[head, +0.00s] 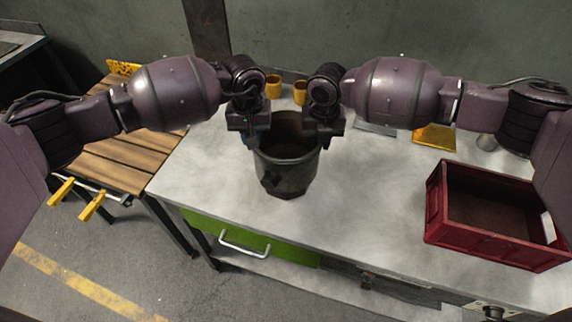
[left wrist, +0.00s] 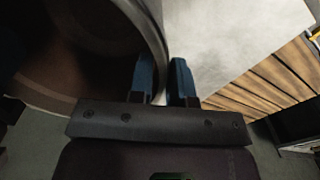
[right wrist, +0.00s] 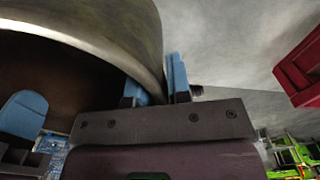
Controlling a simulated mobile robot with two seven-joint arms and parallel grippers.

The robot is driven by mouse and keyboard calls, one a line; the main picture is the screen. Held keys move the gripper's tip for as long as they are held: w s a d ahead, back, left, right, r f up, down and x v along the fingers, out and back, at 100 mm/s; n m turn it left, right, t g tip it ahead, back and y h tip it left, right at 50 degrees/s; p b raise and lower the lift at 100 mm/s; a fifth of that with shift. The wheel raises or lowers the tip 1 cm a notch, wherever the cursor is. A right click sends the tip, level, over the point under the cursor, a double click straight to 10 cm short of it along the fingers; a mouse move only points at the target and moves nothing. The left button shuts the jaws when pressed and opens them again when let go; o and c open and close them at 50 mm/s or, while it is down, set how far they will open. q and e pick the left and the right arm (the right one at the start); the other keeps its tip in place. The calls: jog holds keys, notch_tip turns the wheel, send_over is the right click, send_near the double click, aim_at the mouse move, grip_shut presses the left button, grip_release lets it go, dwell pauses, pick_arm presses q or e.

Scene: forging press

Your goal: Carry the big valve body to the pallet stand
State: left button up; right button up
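The big valve body (head: 287,173) is a dark, hollow, bucket-shaped part, upright at the near edge of the grey worktable. I cannot tell whether its base touches the tabletop. My left gripper (head: 250,138) is at its left rim; in the left wrist view the blue fingers (left wrist: 164,80) sit on either side of the wall. My right gripper (head: 322,138) is at the right rim, and in the right wrist view its fingers (right wrist: 160,85) also straddle the wall. Both look shut on it. The pallet stand (head: 125,152), with wooden slats, stands left of the worktable.
A red crate (head: 480,241) stands at the right of the worktable (head: 370,205). Yellow cups (head: 273,87) and a yellow tray (head: 435,137) lie at the back. Yellow prongs (head: 75,198) stick out from the stand's near side. The worktable's left end is clear.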

pick_arm(q)
grip_shut()
pick_arm(e)
grip_shut()
dwell(0.8)
pick_arm(q)
jog(key=shift+w+r, duration=0.15)
jog(key=shift+r, duration=0.05)
pick_arm(e)
jog(key=shift+w+r, duration=0.2)
pick_arm(q)
jog(key=shift+r, duration=0.15)
pick_arm(e)
jog(key=shift+r, duration=0.1)
